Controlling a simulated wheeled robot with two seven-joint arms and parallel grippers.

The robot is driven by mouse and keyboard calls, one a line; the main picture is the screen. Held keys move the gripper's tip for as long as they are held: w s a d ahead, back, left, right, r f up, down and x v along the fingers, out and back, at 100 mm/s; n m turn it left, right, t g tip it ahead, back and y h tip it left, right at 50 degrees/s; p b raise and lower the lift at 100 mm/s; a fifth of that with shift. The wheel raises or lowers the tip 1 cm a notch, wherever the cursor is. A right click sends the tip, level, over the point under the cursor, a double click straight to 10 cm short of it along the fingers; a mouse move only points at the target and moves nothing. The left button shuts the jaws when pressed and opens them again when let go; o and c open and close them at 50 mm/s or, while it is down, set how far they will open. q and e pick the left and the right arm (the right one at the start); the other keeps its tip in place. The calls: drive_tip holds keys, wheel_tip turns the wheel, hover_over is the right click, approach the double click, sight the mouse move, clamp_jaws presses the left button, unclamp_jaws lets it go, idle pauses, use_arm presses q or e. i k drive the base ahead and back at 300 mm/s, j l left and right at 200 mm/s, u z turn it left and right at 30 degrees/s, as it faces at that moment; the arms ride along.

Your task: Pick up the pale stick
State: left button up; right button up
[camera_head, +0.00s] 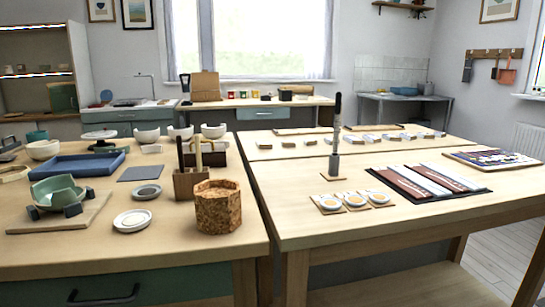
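A pale stick (198,152) stands upright in a small brown wooden holder (187,187) on the left table. A dark stick (180,153) stands in the same holder, to the left of the pale one. The lower part of the pale stick is hidden inside the holder. Neither of my grippers shows in the head view.
A cork pot (217,208) stands close in front of the holder. A small white dish (132,221) and a grey dish (147,192) lie to its left. A blue tray (70,172) and a teal broken bowl (58,192) are farther left.

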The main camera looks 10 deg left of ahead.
sight(196, 136)
drive_tip(key=k+j+z, duration=0.4)
drive_tip(key=j+z, duration=0.15)
drive_tip(key=j, duration=0.25)
drive_tip(key=k+j+z, duration=0.3)
drive_tip(key=k+j, duration=0.3)
